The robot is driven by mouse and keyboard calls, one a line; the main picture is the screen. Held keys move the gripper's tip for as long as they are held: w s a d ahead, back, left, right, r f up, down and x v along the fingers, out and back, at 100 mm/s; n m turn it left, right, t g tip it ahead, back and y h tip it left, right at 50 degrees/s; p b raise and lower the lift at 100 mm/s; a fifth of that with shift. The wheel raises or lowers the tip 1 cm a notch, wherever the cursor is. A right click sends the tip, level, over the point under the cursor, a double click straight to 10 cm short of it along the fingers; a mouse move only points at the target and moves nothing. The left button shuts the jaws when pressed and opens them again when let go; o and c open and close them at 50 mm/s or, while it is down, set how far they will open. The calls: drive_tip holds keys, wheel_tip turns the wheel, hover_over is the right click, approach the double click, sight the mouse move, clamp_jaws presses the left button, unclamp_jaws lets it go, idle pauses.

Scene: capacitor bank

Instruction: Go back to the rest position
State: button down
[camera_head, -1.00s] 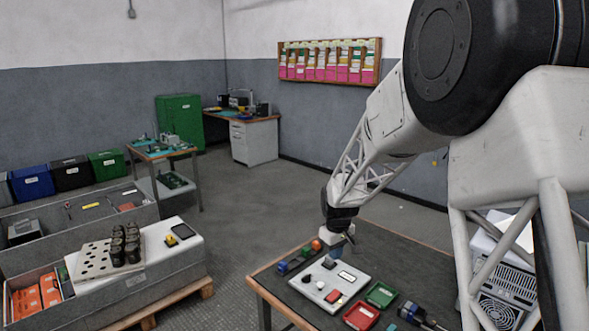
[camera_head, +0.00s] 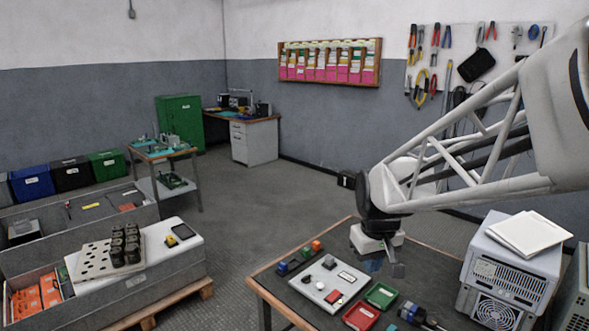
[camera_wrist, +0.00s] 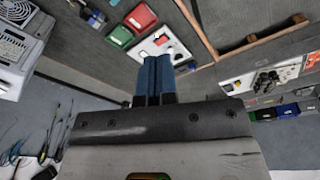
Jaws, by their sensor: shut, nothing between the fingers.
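My gripper (camera_head: 385,267) hangs in the air above the right part of the workbench in the head view, apart from everything on it. In the wrist view its two blue fingers (camera_wrist: 153,78) are together with nothing between them. The light panel (camera_head: 328,283) with several knobs and a red block lies on the dark workbench (camera_head: 425,262), to the left of my gripper. The panel also shows beyond my fingertips in the wrist view (camera_wrist: 166,42).
A green tray (camera_head: 381,295) and a red tray (camera_head: 361,316) lie beside the panel. A tool board (camera_head: 478,65) hangs behind my arm. At left, a grey bin bench (camera_head: 170,265) carries black cylinders. Open floor lies between.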

drive_tip(key=s+d+r+m+t, duration=0.1)
drive_tip(key=s+d+m, duration=0.1)
drive_tip(key=s, duration=2)
drive_tip(key=shift+m, duration=0.7)
